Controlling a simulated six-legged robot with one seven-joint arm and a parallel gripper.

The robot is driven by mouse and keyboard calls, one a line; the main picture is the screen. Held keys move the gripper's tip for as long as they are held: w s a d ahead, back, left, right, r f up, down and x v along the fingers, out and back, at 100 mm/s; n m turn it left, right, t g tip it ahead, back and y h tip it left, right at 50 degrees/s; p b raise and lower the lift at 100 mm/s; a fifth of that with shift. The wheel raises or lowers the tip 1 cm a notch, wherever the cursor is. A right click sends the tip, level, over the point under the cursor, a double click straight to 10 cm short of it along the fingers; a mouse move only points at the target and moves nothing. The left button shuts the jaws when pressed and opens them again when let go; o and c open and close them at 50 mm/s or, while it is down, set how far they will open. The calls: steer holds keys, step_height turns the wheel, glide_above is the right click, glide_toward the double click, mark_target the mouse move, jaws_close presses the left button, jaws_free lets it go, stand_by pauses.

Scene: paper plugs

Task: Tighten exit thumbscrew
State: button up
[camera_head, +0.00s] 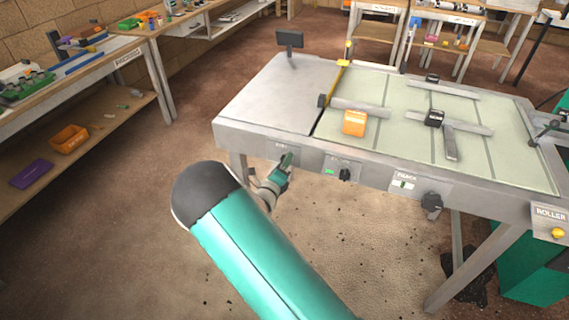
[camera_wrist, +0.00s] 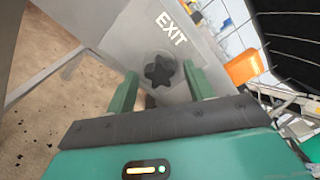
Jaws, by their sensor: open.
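The exit thumbscrew (camera_wrist: 160,71) is a dark star-shaped knob on the grey table's front face, below the EXIT label (camera_wrist: 171,28) in the wrist view. My gripper (camera_wrist: 159,72) is open, with one green finger to each side of the knob in the picture. I see gaps between the fingers and the knob; I cannot tell how far the fingertips reach along it. In the head view my gripper (camera_head: 286,164) is at the left part of the table's front edge and hides the thumbscrew.
The table (camera_head: 262,105) carries an orange block (camera_head: 354,122) and grey bars. Along its front are a black knob (camera_head: 345,174), a dark knob (camera_head: 432,203) and a yellow knob (camera_head: 557,232) by ROLLER. A workbench (camera_head: 125,48) stands left. The floor between is clear.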

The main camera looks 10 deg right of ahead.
steer(key=v, duration=0.4)
steer(key=shift+d, duration=0.1)
stand_by(0.4)
steer(key=n, duration=1.2)
steer(key=shift+w, duration=0.1)
steer(key=shift+x, duration=1.95)
